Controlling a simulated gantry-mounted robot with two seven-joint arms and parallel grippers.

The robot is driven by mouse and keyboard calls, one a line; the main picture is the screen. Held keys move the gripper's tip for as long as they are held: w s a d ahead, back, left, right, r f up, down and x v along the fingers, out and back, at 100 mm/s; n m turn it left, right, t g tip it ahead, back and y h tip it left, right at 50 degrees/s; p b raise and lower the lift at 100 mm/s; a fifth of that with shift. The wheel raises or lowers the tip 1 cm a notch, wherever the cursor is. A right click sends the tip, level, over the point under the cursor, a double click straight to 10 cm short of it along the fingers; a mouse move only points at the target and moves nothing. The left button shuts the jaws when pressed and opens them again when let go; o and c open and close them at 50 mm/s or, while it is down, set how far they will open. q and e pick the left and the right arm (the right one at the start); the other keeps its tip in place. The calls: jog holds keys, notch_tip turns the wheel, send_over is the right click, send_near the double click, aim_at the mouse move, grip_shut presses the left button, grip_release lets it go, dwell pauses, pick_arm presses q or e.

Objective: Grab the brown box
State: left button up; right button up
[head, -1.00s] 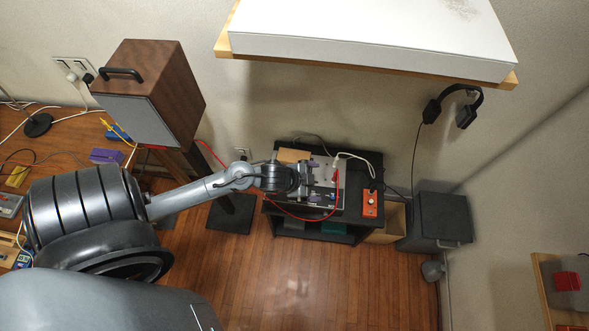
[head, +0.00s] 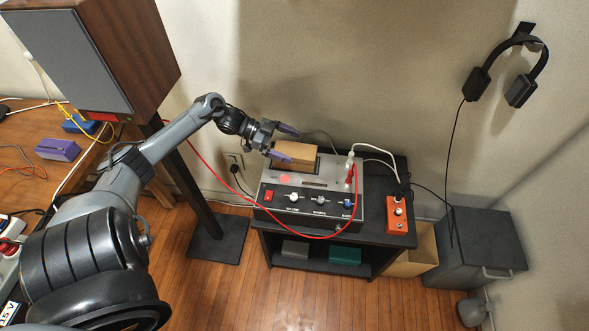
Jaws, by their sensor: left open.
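A small brown box (head: 299,154) lies on top of a grey device with knobs (head: 308,203), toward its back left. The device stands on a black shelf stand (head: 378,222). My left gripper (head: 283,143) is open, with its purple-tipped fingers apart at the left end of the brown box. One finger shows in front of the box's left end and the other behind it. I cannot tell whether they touch it. My right gripper is not in view.
A red cable (head: 203,176) and a white cable (head: 352,150) run to the device. An orange box with knobs (head: 398,214) sits on the stand's right. A wooden speaker (head: 155,60) stands at left. An open tan carton (head: 417,258) and grey cabinet (head: 483,248) stand at right.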

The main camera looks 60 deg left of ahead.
aim_at(276, 147)
pick_arm(q)
jog(key=shift+n, duration=0.5)
jog(key=s+a+f+b, duration=0.1)
jog(key=s+a+f, duration=0.1)
jog(key=a, duration=0.1)
jog(key=shift+s+f+b, duration=0.3)
jog(key=shift+f, duration=0.2)
jog(key=b+x, duration=0.1)
jog(key=x, duration=0.2)
jog(key=shift+w+d+f, duration=0.1)
jog(key=shift+w+d, duration=0.1)
jog(key=shift+w, duration=0.05)
jog(key=shift+w+d+f+y+b, duration=0.15)
jog(key=shift+w+d+y+b, duration=0.1)
jog(key=shift+y+b, duration=0.05)
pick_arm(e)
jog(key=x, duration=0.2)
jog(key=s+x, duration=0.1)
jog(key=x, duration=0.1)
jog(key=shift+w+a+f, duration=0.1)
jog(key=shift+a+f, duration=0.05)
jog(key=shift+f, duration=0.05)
pick_arm(q)
jog(key=c, duration=1)
jog(key=shift+c, duration=0.5)
